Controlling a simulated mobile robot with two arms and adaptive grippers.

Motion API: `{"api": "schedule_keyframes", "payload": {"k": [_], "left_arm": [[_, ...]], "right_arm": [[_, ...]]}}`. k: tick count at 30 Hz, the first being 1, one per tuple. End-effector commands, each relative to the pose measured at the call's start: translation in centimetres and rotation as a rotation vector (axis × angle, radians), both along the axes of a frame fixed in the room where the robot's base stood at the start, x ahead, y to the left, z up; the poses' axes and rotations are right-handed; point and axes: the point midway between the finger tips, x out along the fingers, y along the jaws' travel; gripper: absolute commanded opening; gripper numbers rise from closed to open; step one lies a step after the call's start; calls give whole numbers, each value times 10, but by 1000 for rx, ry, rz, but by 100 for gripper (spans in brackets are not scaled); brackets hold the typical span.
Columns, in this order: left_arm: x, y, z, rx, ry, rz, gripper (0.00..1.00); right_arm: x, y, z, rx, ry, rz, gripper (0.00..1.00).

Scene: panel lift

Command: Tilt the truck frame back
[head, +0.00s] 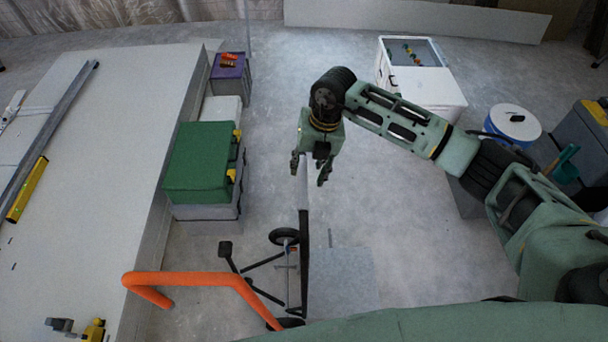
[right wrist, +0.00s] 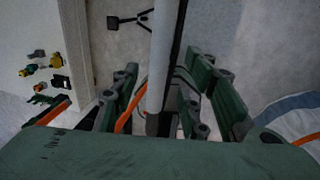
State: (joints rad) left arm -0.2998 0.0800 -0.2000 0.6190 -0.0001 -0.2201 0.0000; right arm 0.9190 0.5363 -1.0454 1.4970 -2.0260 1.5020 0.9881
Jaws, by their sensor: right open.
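The truck frame (head: 304,262) stands in the lower middle of the head view, a dark narrow upright seen nearly from above. It has black wheels (head: 284,236) and thin black legs. An orange bent tube (head: 200,279) is at its lower left; I cannot tell how it joins the frame. In the right wrist view a grey bar with a dark edge (right wrist: 165,55) runs between the spread fingers; contact is unclear. My left gripper is out of view.
A long pale platform (head: 90,130) fills the left, with a yellow level (head: 28,190) on it. A green-topped box (head: 200,160) and a purple box (head: 230,75) stand beside it.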

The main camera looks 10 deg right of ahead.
Motion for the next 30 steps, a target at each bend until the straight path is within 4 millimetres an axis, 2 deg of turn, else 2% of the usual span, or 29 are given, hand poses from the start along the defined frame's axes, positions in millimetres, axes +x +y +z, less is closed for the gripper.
{"api": "schedule_keyframes", "payload": {"k": [3,9,20,30], "left_arm": [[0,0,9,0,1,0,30],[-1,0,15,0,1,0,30],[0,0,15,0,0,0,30],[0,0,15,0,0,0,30]], "right_arm": [[-1,5,-18,1,5,0,41],[1,10,-41,3,1,0,41],[2,10,-48,4,-1,2,40],[2,10,-47,4,-1,2,10]]}}
